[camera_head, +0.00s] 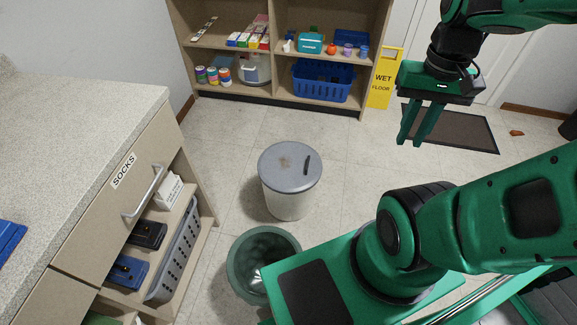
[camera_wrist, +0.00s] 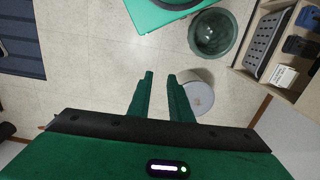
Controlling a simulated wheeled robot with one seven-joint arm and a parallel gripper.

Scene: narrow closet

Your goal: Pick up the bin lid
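The bin lid (camera_head: 285,172) is a round grey disc with a short dark handle (camera_head: 307,165) near its right side. It sits on top of a white cylindrical bin (camera_head: 288,208) standing upright on the floor. My gripper (camera_head: 411,141) is in the air to the right of the bin, with its two green fingers pointing down, apart and empty. In the wrist view, the fingers (camera_wrist: 161,76) show a gap with only floor between them. The lid (camera_wrist: 198,99) shows there beyond the right finger, partly hidden by it. My gripper touches neither lid nor bin.
An open green round bin (camera_head: 245,262) stands in front of the lidded bin. A counter with a "SOCKS" drawer (camera_head: 125,178) is at left. Shelves (camera_head: 262,93) line the back. A yellow wet-floor sign (camera_head: 383,80) and dark mat (camera_head: 460,128) are at right. Floor around the lidded bin is mostly clear.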

